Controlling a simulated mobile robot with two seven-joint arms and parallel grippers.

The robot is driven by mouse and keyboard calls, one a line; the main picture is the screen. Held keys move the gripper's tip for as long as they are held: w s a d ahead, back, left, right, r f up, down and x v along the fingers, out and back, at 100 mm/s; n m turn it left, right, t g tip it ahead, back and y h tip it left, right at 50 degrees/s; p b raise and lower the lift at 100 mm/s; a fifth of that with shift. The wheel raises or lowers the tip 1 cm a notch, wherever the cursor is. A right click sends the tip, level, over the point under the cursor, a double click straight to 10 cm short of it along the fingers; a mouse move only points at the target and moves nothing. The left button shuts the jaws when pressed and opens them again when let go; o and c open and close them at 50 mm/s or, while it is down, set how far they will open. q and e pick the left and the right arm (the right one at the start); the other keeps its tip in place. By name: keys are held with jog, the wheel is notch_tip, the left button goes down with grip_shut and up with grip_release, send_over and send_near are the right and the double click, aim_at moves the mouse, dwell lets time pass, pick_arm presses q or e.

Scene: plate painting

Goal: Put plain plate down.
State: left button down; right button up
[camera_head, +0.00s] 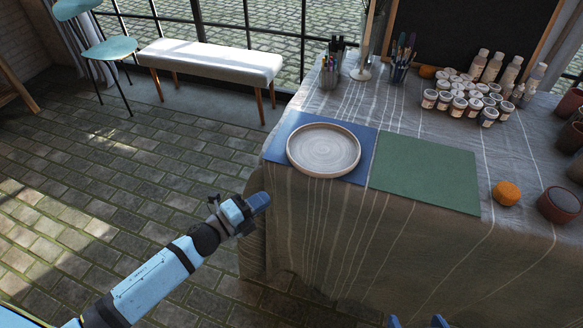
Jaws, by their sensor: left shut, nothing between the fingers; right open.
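The plain plate (323,149), round and pale with a raised brown rim, rests flat on the blue mat (369,155) at the table's left front. A green mat (425,173) lies empty to the right of it. My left gripper (262,201) is shut and empty, in front of and to the left of the plate, apart from it, beside the table's left front corner. My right gripper (417,321) shows only its blue fingertips at the bottom edge, open and empty, in front of the table. The rest of the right gripper is out of view.
Dark pots (558,204) line the right edge. A bench (210,61) stands behind at left on open brick floor.

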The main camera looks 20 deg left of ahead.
aim_at(296, 166)
pick_arm(q)
jog(key=shift+n+y, duration=0.3)
jog(key=shift+y, duration=0.2)
jog(key=x, duration=0.4)
jog(key=f+x, duration=0.1)
jog(key=x, duration=0.6)
jog(key=shift+w+f, duration=0.2)
jog(key=shift+w, duration=0.2)
jog(key=shift+w+a, duration=0.15)
jog(key=shift+w, duration=0.4)
jog(key=w, duration=0.2)
jog(key=w+a, duration=0.1)
jog(key=w, duration=0.1)
jog(key=shift+b, duration=0.35)
